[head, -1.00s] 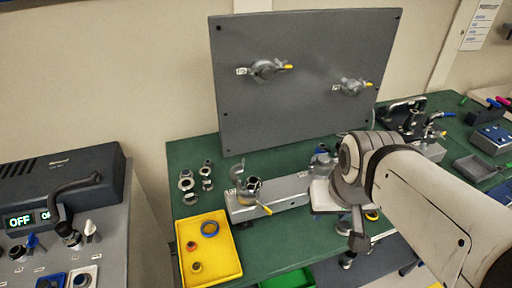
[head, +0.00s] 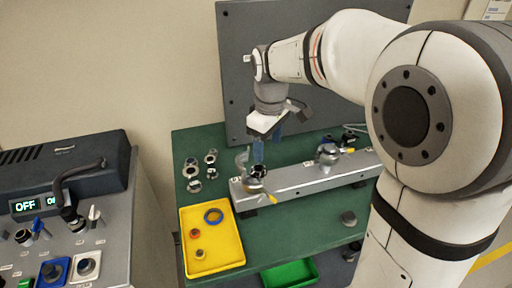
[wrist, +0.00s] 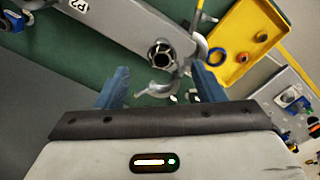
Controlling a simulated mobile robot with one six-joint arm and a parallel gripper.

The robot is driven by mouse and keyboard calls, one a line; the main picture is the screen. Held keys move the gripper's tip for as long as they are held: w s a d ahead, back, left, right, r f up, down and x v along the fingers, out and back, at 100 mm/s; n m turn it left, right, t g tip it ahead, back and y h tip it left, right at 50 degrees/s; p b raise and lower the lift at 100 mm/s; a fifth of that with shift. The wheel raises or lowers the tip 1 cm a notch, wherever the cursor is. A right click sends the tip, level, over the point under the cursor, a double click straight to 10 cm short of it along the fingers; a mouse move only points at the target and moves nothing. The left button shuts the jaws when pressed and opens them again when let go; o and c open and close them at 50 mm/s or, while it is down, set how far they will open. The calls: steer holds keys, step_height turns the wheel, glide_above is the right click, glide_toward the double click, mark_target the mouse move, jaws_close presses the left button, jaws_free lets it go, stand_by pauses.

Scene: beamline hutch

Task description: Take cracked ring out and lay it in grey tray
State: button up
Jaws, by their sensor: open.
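My gripper (head: 266,150) is open, its two blue fingers pointing down above the left end of a grey rail (head: 310,182). Below it on the rail stands a pipe fitting (head: 259,171) with a hinged clamp and a yellow handle. In the wrist view my gripper (wrist: 161,80) has nothing between its fingers. There the round, dark-mouthed fitting (wrist: 161,54) lies just beyond the fingertips, with the silver clamp (wrist: 158,89) swung open beside it. I cannot make out a cracked ring in the fitting. The grey tray is not in the current views.
A yellow tray (head: 224,257) on the green bench holds a blue ring (head: 213,216) and two small orange-brown rings. Several metal clamps (head: 193,171) lie left of the rail. A second clamped fitting (head: 327,154) stands further along it. A grey panel (head: 232,70) rises behind.

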mark_target(258, 169)
steer(key=shift+w+a+f+n, duration=0.35)
steer(key=shift+w+a, duration=0.1)
steer(key=shift+a, duration=0.1)
steer(key=shift+w+a+f+n, duration=0.25)
steer(key=shift+w+a+f, duration=0.05)
steer(key=shift+w+a, duration=0.2)
steer(key=shift+a+f, duration=0.15)
steer(key=shift+f, duration=0.2)
step_height(258, 169, down, 7)
steer(key=shift+s+f+p, duration=0.1)
steer(key=shift+p, duration=0.65)
steer(key=c, duration=1)
